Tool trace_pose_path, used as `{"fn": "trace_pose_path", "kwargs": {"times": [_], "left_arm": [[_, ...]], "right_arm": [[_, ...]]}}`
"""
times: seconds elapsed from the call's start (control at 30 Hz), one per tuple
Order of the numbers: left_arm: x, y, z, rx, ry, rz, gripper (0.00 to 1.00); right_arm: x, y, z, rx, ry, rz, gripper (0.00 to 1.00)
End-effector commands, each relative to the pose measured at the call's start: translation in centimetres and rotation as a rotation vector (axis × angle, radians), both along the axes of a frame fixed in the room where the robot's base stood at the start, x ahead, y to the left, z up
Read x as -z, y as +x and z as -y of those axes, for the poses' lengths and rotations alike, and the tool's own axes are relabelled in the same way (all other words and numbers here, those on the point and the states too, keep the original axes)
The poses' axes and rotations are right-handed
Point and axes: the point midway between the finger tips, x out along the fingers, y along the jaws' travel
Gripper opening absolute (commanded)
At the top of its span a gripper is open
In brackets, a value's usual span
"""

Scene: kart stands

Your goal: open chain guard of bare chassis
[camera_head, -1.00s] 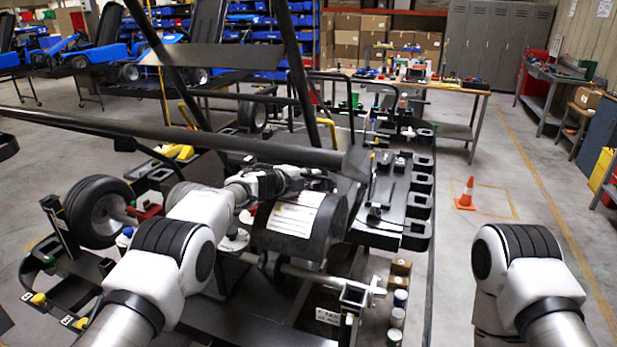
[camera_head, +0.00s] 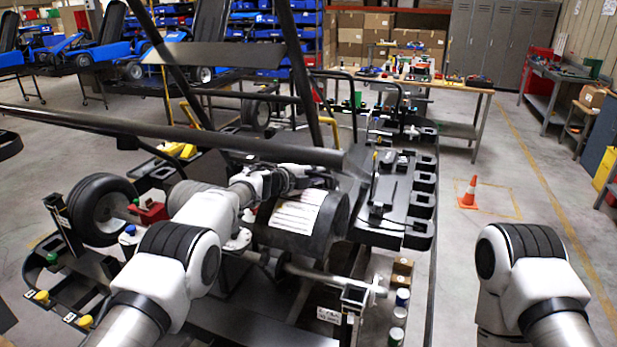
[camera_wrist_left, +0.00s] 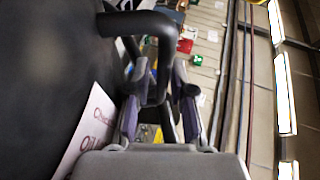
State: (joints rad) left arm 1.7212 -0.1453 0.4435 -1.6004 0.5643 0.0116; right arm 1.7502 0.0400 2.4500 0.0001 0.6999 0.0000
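The chain guard (camera_head: 328,226) of the bare chassis is a dark rounded cover with a white label (camera_head: 297,211), in the middle of the head view. It shows in the left wrist view as a dark surface (camera_wrist_left: 50,70) on the left. A black bent handle (camera_wrist_left: 160,38) stands out from it. My left gripper (camera_head: 312,175) is at the top of the guard; the wrist view shows its two fingers (camera_wrist_left: 160,100) on either side of the handle. Whether they press on it is unclear. My right gripper is out of view; only my right arm shows.
Chassis tubes (camera_head: 215,140) cross above my left arm. A black tray (camera_head: 385,225) lies right of the guard, with small cans (camera_head: 397,318) below. A wheel (camera_head: 100,210) is at the left. An orange cone (camera_head: 469,192) stands on open floor at the right.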

Motion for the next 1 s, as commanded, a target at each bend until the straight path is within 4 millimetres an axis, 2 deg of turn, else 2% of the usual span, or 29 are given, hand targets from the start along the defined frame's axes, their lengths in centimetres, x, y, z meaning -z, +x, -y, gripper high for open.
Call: {"fn": "trace_pose_path", "kwargs": {"times": [0.27,0.7,0.83,1.0], "left_arm": [[-0.8,-1.6,-1.4,0.002,0.000,-0.004,0.23],[-2.9,-7.5,-6.6,-0.002,0.000,-0.001,0.23],[-3.2,-8.4,-7.2,0.001,0.000,-0.001,0.23],[-3.2,-8.5,-7.2,0.002,0.002,0.000,0.23]], "right_arm": [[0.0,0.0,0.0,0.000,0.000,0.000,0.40],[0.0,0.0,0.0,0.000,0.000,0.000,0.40],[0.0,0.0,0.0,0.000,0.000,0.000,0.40],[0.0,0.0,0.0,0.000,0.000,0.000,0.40]]}}
